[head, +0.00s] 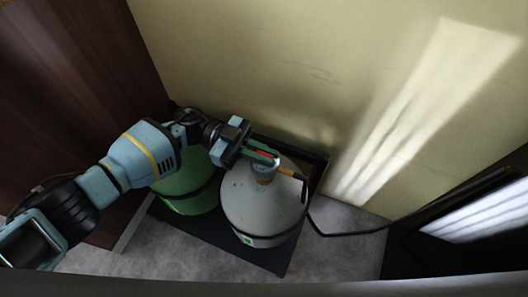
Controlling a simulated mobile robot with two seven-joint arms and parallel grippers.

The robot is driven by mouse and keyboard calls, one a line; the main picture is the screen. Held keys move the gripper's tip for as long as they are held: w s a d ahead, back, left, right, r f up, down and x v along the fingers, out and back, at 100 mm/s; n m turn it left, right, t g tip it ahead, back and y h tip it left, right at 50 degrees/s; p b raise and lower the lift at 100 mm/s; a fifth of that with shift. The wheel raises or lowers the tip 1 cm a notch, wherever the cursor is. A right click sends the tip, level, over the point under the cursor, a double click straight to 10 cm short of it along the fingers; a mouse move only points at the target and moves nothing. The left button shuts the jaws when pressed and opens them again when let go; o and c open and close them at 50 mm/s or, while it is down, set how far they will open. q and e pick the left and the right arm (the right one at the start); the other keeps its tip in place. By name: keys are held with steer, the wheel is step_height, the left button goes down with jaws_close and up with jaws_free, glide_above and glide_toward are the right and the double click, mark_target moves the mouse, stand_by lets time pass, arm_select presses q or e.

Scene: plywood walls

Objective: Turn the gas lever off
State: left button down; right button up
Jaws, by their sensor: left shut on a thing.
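A pale grey gas bottle (260,213) stands upright on a dark tray (282,262). On its top is a valve (265,174) with a yellowish body and an orange outlet leading to a dark hose. A small red part, which looks like the gas lever (264,154), shows at the valve's top between my left gripper's fingers. My left gripper (266,157) reaches in from the left above the bottle and is shut on this red lever. The fingers hide part of the lever, so its exact angle cannot be told. My right gripper is not in view.
A green gas bottle (187,186) stands left of the grey one, partly under my left arm. A brown wooden panel (70,90) is at the left and a pale wall (300,60) behind. A black hose (345,234) runs right along the grey floor (345,255) towards a dark appliance (460,225).

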arm_select(q)
steer(key=c, duration=1.5)
jaws_free()
steer(key=b+v, duration=0.1)
steer(key=v, duration=0.6)
steer(key=shift+w+a, duration=0.2)
steer(key=shift+a, duration=0.15)
steer(key=shift+s+f, duration=0.1)
